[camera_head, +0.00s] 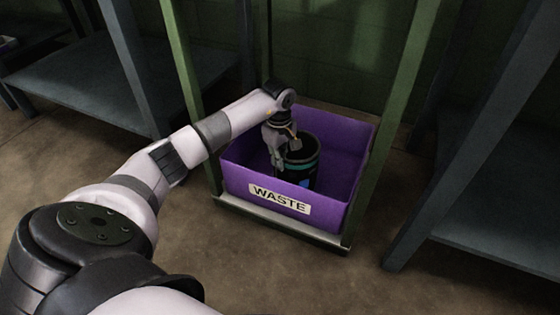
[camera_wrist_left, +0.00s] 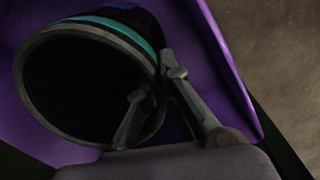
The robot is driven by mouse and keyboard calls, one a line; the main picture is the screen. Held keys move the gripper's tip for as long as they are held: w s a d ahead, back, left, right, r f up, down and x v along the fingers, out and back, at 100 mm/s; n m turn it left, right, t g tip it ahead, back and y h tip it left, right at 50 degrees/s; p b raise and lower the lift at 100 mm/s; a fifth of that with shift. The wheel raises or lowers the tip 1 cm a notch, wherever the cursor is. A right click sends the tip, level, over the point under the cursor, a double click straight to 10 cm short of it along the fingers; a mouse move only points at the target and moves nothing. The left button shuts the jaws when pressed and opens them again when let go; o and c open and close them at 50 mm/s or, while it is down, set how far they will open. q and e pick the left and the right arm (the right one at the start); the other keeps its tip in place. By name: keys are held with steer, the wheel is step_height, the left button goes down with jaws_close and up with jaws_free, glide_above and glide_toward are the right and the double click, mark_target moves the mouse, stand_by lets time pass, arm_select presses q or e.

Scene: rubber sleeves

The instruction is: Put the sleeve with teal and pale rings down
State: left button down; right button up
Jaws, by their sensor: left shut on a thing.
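The sleeve (camera_head: 309,167) is a dark, hollow cylinder with a teal ring near its rim and a blue patch lower down. It stands inside the purple bin, somewhat tilted in the head view. My left gripper (camera_head: 285,150) reaches down into the bin and is shut on the sleeve's wall. In the left wrist view the sleeve (camera_wrist_left: 140,42) shows its open mouth, with one finger of my left gripper (camera_wrist_left: 155,112) inside and the other outside. I cannot tell whether its base touches the bin floor. My right gripper is not in view.
The purple bin (camera_head: 235,181) has a WASTE label on its front and sits on a low shelf (camera_head: 290,228) between green posts. A grey-blue shelf (camera_head: 120,85) stands left and another (camera_head: 510,215) right. Bare floor (camera_head: 350,285) lies in front.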

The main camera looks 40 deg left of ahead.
arm_select(q)
steer(key=shift+r, duration=0.15)
steer(key=c, duration=1.8)
jaws_free()
